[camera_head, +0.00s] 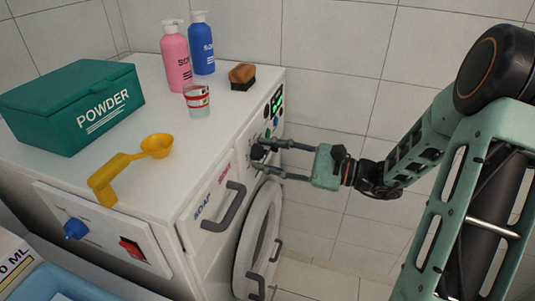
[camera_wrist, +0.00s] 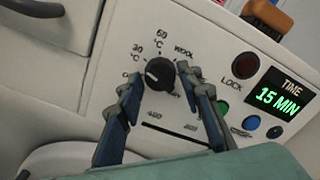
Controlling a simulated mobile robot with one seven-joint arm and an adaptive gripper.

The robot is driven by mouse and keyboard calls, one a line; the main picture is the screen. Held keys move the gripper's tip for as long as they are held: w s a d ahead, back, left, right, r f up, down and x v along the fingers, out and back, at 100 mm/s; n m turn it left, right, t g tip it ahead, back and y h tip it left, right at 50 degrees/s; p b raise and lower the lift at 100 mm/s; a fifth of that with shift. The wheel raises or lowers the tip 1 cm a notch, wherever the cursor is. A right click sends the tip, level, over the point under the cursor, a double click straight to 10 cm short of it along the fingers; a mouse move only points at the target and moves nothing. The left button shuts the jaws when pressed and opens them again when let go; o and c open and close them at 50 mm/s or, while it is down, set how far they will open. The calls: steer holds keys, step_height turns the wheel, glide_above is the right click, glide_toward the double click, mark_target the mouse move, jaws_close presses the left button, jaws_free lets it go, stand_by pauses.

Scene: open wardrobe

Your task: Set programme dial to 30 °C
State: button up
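The programme dial (camera_wrist: 160,73) is a round black knob on the white washing machine's front panel (camera_wrist: 110,55). Labels around it in the wrist view include 30 °C (camera_wrist: 138,53) at upper left, 60 °C at top and WOOL at upper right. The labels below right are partly covered by a finger.
The soap drawer handle (camera_head: 225,207) and round door (camera_head: 262,235) are close below. Bottles, a cup, a brush and a powder box (camera_head: 75,105) stand on top.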

steer(key=shift+o, duration=1)
steer(key=v, duration=1.2)
